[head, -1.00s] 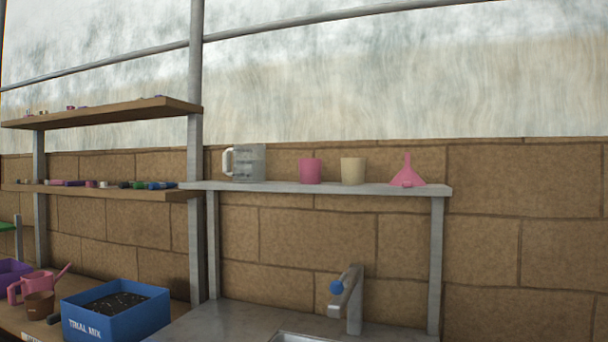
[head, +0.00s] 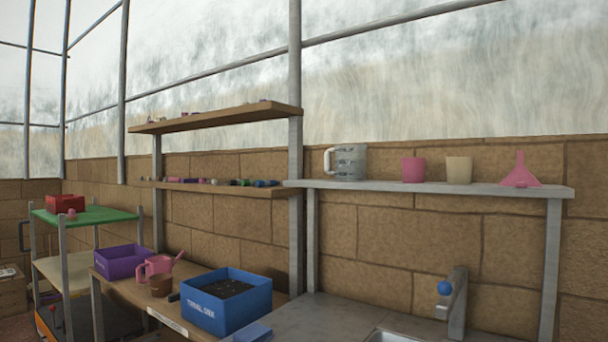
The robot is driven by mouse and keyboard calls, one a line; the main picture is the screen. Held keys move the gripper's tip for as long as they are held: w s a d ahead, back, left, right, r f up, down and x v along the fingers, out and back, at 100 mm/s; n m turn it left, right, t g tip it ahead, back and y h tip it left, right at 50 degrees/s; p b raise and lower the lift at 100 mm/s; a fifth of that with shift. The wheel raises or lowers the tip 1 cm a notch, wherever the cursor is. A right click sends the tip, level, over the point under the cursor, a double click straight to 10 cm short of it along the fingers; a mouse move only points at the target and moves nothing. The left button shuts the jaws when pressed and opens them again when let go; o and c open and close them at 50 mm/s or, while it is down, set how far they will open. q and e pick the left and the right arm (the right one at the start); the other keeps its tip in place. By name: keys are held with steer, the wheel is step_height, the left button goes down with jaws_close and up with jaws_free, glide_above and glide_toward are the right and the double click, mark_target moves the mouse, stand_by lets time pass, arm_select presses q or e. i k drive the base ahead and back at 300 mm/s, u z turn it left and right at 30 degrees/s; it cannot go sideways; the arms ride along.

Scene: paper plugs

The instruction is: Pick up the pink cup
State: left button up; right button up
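The pink cup (head: 413,169) stands upright on the grey shelf (head: 450,188) above the sink. A clear measuring jug (head: 347,162) stands to its left, and a cream cup (head: 458,169) stands close to its right. A pink funnel (head: 520,170) sits farther right on the same shelf. Neither of my grippers shows in the head view.
Below the shelf are a tap with a blue knob (head: 455,300) and a sink (head: 388,336) in a grey counter. A blue soil box (head: 227,300), pink watering can (head: 158,267) and purple box (head: 122,262) stand on the bench at left. A green-topped rack (head: 88,215) stands farther left.

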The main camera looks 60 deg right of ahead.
mark_target(413, 168)
steer(key=u, duration=0.15)
steer(key=i, duration=1.3)
steer(key=z, duration=1.95)
